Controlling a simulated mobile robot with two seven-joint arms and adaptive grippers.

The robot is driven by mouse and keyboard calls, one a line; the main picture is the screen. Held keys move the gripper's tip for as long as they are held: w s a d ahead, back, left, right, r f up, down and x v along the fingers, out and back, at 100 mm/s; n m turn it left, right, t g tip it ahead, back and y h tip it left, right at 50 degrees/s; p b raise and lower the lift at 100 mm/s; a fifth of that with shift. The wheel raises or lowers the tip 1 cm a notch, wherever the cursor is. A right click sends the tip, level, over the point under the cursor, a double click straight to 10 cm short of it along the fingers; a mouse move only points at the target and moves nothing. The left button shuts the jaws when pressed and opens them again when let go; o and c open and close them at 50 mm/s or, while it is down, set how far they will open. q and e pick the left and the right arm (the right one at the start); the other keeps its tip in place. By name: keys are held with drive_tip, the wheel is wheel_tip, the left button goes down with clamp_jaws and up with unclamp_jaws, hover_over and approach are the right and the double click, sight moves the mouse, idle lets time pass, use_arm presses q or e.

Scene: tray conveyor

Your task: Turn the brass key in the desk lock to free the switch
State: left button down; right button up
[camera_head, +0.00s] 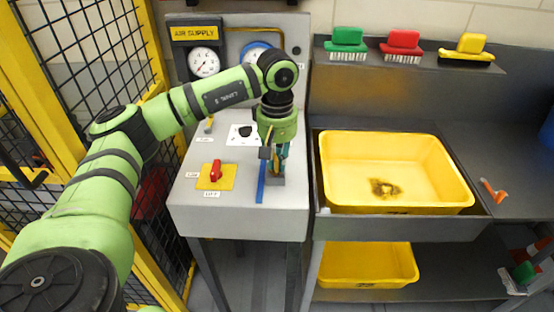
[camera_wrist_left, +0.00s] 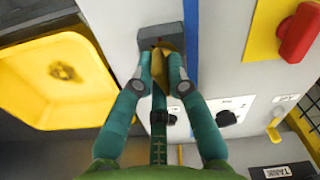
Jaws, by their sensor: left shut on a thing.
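The brass key (camera_wrist_left: 163,57) stands in the grey desk lock (camera_wrist_left: 158,38), in the left wrist view. My left gripper (camera_wrist_left: 161,80) has its teal fingers closed around the key, just in front of the lock. In the head view the left gripper (camera_head: 274,162) reaches down to the lock (camera_head: 275,180) on the front right of the grey desk; the key is mostly hidden there. The switch is likely the red knob (camera_head: 215,171) on a yellow plate, left of the lock; it also shows in the left wrist view (camera_wrist_left: 299,32). My right gripper is not in view.
A blue strip (camera_head: 261,182) runs beside the lock. A yellow tub (camera_head: 327,170) stands in the sink bench at right. Gauges (camera_head: 203,62) rise behind the desk, and a black mesh fence with yellow posts (camera_head: 184,133) is at left. Brushes (camera_head: 402,47) sit on the back shelf.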

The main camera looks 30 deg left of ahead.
use_arm(q)
drive_tip(key=shift+m, duration=0.4)
drive_tip(key=shift+m+b, duration=0.35)
drive_tip(key=shift+m, duration=1.05)
drive_tip(key=c, duration=1.2)
unclamp_jaws()
drive_tip(key=shift+o, duration=0.2)
drive_tip(key=shift+r, duration=0.2)
wheel_tip(320, 180, up, 12)
drive_tip(key=shift+f, duration=0.15)
